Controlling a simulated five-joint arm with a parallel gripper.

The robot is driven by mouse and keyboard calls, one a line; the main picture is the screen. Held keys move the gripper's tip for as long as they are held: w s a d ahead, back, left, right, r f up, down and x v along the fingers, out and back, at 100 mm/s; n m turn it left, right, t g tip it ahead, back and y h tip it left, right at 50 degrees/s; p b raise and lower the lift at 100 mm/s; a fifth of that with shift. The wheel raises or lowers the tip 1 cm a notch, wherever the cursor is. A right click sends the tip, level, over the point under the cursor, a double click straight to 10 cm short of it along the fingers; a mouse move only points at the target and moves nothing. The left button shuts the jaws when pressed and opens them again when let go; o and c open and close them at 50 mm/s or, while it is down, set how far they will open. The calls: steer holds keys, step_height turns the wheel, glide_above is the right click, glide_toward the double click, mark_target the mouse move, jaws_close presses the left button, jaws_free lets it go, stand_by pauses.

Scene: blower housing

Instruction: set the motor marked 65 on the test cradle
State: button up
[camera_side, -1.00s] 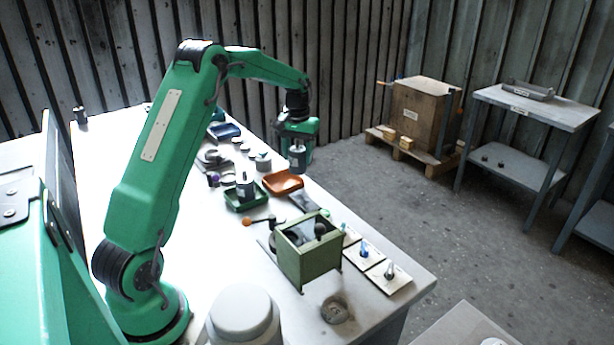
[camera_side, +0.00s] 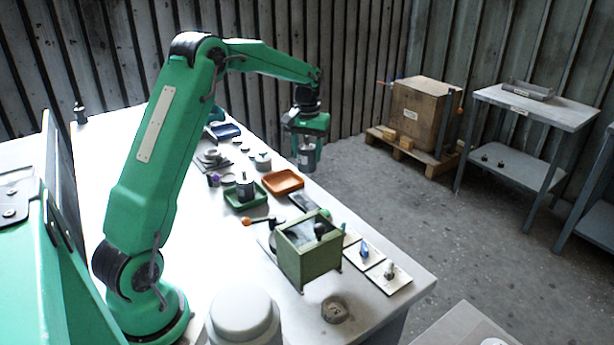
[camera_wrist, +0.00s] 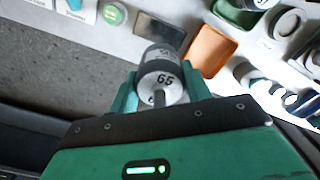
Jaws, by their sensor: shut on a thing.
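My gripper (camera_side: 307,137) is shut on a grey cylindrical motor (camera_side: 307,159) and holds it in the air, over or just past the table's right edge. In the wrist view the motor's end face (camera_wrist: 161,84) reads 65, with a shaft sticking out, between the green fingers. A second grey motor (camera_side: 244,186) stands upright in a green tray (camera_side: 260,201). I cannot tell for sure which item is the test cradle; a grey holder-like piece (camera_side: 211,157) sits on a dark plate toward the back of the table.
In front are a dark flat panel (camera_side: 303,201), a green open-topped box (camera_side: 308,256) and several small cards with switches (camera_side: 388,277). Several round parts crowd the back. A crate and a side table stand beyond.

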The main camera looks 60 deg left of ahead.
steer(key=shift+s+d, duration=0.55)
steer(key=shift+d, duration=0.1)
steer(key=s+d+f, duration=0.3)
steer(key=s+d, duration=0.7)
steer(key=s, duration=0.3)
steer(key=shift+s+d+f, duration=0.15)
steer(key=shift+f, duration=0.1)
steer(key=shift+f, duration=0.2)
steer(key=shift+f, duration=2.35)
steer(key=shift+f, duration=1.1)
stand_by(0.6)
steer(key=o, duration=1.6)
